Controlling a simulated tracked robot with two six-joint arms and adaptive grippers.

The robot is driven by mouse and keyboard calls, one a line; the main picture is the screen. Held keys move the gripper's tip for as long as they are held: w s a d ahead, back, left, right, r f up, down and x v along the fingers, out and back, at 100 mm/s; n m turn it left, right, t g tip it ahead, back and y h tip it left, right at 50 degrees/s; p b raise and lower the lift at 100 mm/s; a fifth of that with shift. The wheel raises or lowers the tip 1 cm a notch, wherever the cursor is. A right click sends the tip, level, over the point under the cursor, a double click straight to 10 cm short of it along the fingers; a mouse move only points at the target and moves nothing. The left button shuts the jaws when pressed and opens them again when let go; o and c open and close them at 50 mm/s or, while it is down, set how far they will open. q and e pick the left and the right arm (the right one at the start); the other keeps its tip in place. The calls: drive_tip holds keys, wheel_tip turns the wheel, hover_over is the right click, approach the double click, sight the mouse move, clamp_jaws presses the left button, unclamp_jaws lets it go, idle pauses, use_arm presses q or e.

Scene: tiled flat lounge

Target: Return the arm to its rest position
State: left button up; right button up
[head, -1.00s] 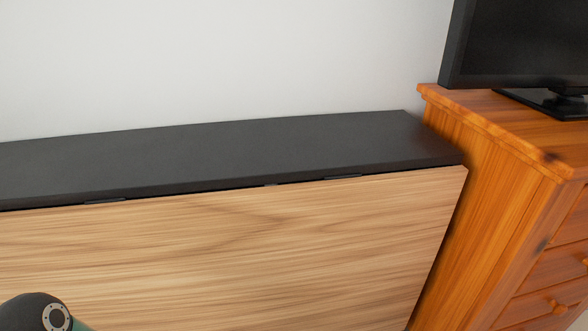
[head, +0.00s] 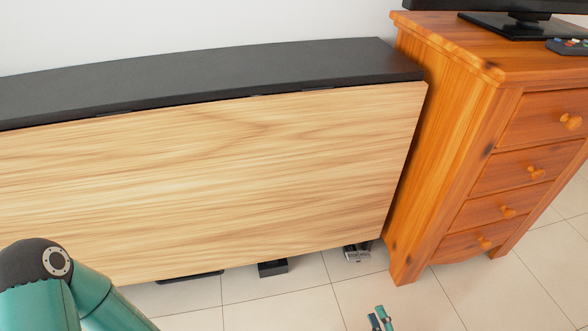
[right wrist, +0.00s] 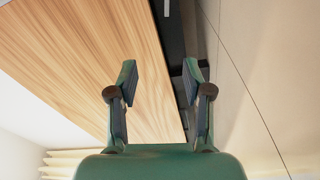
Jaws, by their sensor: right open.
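My right gripper (head: 380,318) shows at the bottom edge of the head view, over the tiled floor, with only its green fingertips in the picture. In the right wrist view it (right wrist: 160,80) is open, with a clear gap between its two fingers and nothing held. A green arm link of mine with a dark joint fills the lower left of the head view. My left gripper is not in view.
A cabinet (head: 200,180) with a pale wood front and black top stands against the wall. An orange wooden chest of drawers (head: 440,130) stands to its right, bearing a black screen's stand (head: 520,25) and a remote control (head: 568,46). Tiled floor (head: 290,310) lies in front.

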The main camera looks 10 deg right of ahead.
drive_tip(key=w+a+r+n+g+y+p, duration=0.1)
drive_tip(key=w+a+r+n+y, duration=0.1)
drive_tip(key=w+a+r, duration=0.5)
drive_tip(key=w+a+r+n+g+y+p, duration=0.1)
drive_tip(key=w+a+r+y, duration=0.2)
drive_tip(key=w+r, duration=0.45)
drive_tip(key=s+a+r+m+g+h+p, duration=0.1)
drive_tip(key=a+r+m+g, duration=0.25)
drive_tip(key=a+r, duration=0.35)
drive_tip(key=s+a+f+m+g+h, duration=0.1)
drive_tip(key=s+f+m+g+h, duration=0.15)
drive_tip(key=s+m+g, duration=0.6)
drive_tip(key=s+a+f+m+g+h, duration=0.1)
drive_tip(key=s+f+m+g, duration=0.3)
drive_tip(key=s+m, duration=1)
drive_tip(key=s+r+n+p, duration=0.1)
drive_tip(key=r+p, duration=1.8)
drive_tip(key=s+r+n+p, duration=0.2)
drive_tip(key=r+p, duration=1.7)
drive_tip(key=shift+s+r+p, duration=0.25)
drive_tip(key=shift+p, duration=0.15)
